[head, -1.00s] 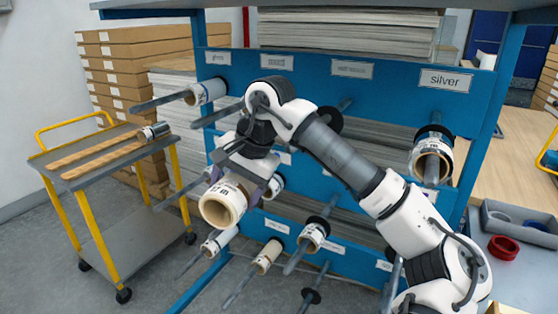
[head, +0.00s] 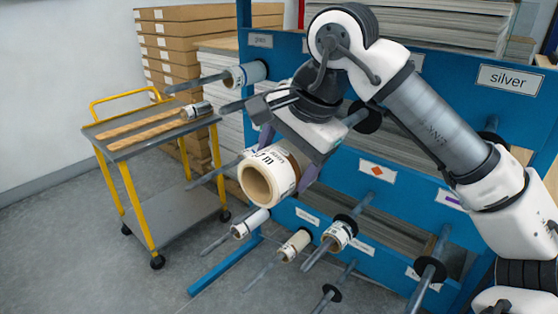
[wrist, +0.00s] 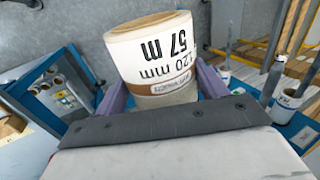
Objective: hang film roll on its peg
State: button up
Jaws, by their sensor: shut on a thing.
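My gripper (head: 286,160) is shut on a film roll (head: 257,184), a white and cream tube with a brown band. The wrist view shows the roll (wrist: 155,50) between both purple fingers, with "120 mm" and "57 m" printed on it. In the head view its open end faces the camera, and it is held in the air in front of the blue rack (head: 420,235). Grey pegs stick out of the rack. One peg with a black disc (head: 428,272) is bare at the lower right. I cannot tell which peg belongs to this roll.
Other rolls hang on pegs at the upper left (head: 247,75) and along the lower row (head: 340,235). Labels mark the rack, including "silver" (head: 510,80) and an orange diamond (head: 377,170). A yellow-railed cart (head: 150,140) stands left. Floor in front of it is clear.

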aim_at(356, 117)
jog(key=w+d+p, duration=0.3)
jog(key=w+d, duration=0.1)
jog(key=w, duration=0.2)
jog(key=w+d+p, duration=0.3)
jog(key=w+d, duration=0.1)
jog(key=w, duration=0.2)
jog(key=w+d+p, duration=0.3)
jog(key=w+d, duration=0.2)
jog(key=w, duration=0.1)
jog(key=shift+r, duration=0.2)
jog(key=shift+w+d+f+p, duration=0.2)
jog(key=shift+w+d+p, duration=0.4)
jog(key=shift+w, duration=0.25)
jog(key=o, duration=1.2)
jog(key=shift+o, duration=0.2)
